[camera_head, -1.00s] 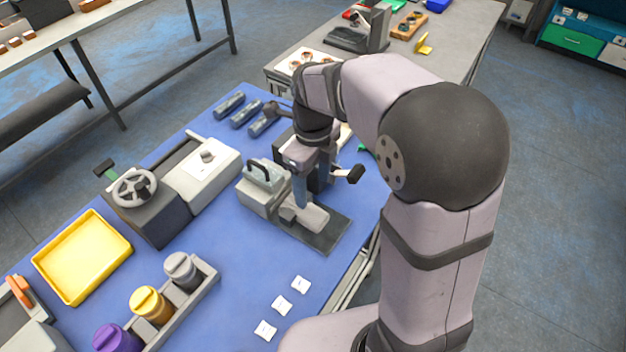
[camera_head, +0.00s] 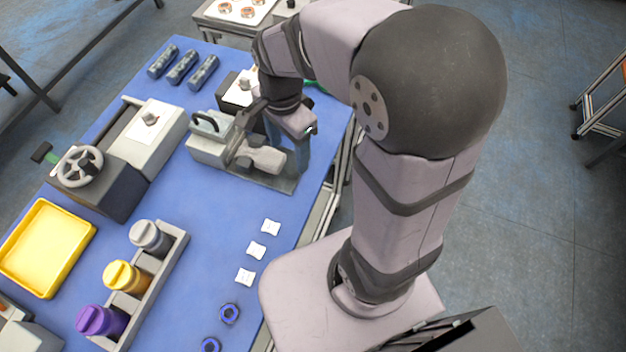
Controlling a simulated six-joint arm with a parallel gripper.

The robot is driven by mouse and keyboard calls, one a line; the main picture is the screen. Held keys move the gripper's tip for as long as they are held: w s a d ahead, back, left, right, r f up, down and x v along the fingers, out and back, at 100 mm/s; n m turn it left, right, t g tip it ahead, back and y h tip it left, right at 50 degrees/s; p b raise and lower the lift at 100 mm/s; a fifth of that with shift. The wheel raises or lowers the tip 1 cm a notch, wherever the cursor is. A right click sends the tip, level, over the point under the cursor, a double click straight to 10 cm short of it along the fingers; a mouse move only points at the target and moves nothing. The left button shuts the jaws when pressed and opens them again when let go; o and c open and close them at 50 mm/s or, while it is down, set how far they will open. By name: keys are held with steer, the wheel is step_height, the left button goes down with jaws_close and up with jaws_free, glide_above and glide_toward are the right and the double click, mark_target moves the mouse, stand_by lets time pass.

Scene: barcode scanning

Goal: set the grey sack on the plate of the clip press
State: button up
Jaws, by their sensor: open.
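The grey sack (camera_head: 266,160) lies on its side on the dark flat plate (camera_head: 283,184) of the clip press (camera_head: 207,149). Its narrower end points left toward the press body, which has a black handle on top. My gripper (camera_head: 272,148) is open, with its fingers pointing down around or just above the sack. A bluish finger shows to the right of the sack and a dark part to its left. The arm hides some of the plate's far side, and I cannot tell whether the fingers touch the sack.
A grey machine with a handwheel (camera_head: 80,166) stands left of the press. A yellow tray (camera_head: 47,247) and a rack (camera_head: 166,271) with grey, yellow and purple canisters are in front. White cards (camera_head: 257,250) and blue rings (camera_head: 229,314) lie nearby. Dark cylinders (camera_head: 182,67) lie behind.

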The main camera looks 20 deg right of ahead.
steer(key=s+d+f+n, duration=0.2)
steer(key=s+f+n, duration=0.2)
steer(key=s+n, duration=0.4)
steer(key=shift+d+n, duration=0.15)
steer(key=shift+n, duration=2.95)
